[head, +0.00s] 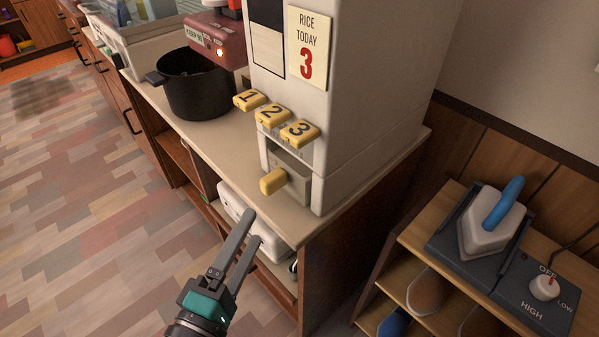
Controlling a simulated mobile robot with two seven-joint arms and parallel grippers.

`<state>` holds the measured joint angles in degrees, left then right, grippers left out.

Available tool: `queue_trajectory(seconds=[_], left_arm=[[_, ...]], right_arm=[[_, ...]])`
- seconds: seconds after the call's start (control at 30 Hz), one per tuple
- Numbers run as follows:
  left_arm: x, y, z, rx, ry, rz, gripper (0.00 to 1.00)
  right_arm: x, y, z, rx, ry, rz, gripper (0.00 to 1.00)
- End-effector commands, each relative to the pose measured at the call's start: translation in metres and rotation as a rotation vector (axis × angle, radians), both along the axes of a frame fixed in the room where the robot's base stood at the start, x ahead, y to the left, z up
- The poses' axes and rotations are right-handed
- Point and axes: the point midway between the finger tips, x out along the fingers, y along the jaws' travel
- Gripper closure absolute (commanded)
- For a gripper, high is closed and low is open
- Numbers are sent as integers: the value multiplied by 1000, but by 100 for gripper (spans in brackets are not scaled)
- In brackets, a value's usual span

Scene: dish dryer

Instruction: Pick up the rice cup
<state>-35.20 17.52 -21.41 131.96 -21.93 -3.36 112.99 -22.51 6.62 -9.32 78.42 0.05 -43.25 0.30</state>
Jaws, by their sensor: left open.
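A pale grey box with a yellow handle, which looks like the rice cup (291,184), sits in the opening at the foot of the white rice dispenser (345,110). Its handle sticks out to the front left. Whether it holds rice cannot be seen. My left gripper (255,226) is open and empty, in front of the counter edge and below and left of the handle, apart from it. My right gripper is not in view.
Yellow levers marked 1, 2 and 3 (272,115) jut out above the cup. A black pot (195,85) stands on the counter (215,145) to the left. A white appliance (262,240) sits on the shelf behind my gripper. An iron (492,222) rests at right.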

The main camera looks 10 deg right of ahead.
Motion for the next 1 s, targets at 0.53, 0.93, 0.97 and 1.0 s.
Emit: queue_trajectory(seconds=[0.53,0.93,0.97,1.0], left_arm=[[45,-22,0,1,0,0,25],[71,-38,8,3,-4,0,25],[73,-40,8,3,-4,-1,25],[77,-41,7,2,-2,0,25]], right_arm=[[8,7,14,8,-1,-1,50],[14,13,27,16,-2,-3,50],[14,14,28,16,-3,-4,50],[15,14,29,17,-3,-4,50]])
